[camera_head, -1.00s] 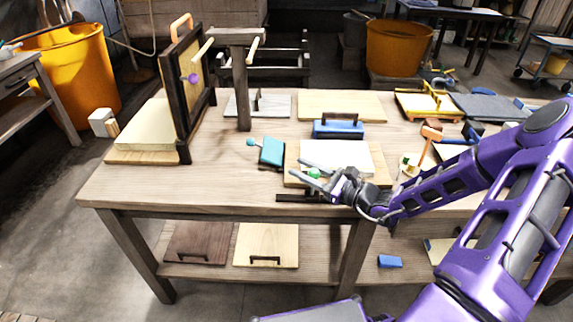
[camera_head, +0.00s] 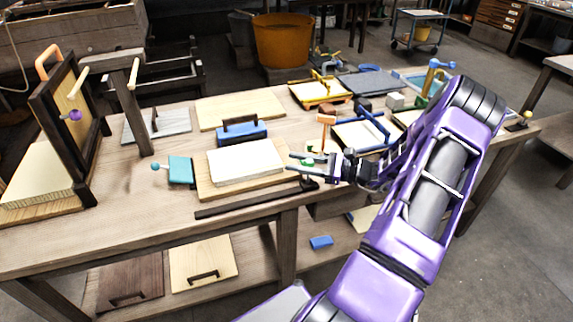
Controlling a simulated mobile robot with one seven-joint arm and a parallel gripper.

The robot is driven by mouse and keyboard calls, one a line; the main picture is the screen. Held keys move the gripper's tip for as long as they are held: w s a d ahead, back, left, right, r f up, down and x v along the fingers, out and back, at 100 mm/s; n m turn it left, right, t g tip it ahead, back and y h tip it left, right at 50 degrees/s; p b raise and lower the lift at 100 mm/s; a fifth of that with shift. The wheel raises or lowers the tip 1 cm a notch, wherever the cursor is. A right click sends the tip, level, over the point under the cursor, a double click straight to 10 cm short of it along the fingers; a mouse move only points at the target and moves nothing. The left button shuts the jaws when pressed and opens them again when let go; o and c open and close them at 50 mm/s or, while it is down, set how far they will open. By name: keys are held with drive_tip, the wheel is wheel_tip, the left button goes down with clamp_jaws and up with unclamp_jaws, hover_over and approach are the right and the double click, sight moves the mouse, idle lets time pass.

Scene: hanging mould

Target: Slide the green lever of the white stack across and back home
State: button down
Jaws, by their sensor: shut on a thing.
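The white stack (camera_head: 245,163) lies on a pale wooden board (camera_head: 205,188) near the front of the table. A dark rail (camera_head: 245,204) runs along the table's front edge before it. My gripper (camera_head: 298,163) points left and is shut on the green lever. The fingers and wrist hide most of the lever.
An orange-topped mallet-like piece (camera_head: 326,120) stands just behind my gripper. A blue-framed tray (camera_head: 360,133) lies behind my wrist. The table's front left is clear.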

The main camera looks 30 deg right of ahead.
drive_tip(key=shift+d, duration=0.25)
drive_tip(key=c, duration=0.6)
unclamp_jaws()
drive_tip(key=shift+s+d, duration=0.1)
drive_tip(key=shift+o, duration=0.5)
drive_tip(key=v, duration=1.7)
drive_tip(key=shift+s, duration=0.15)
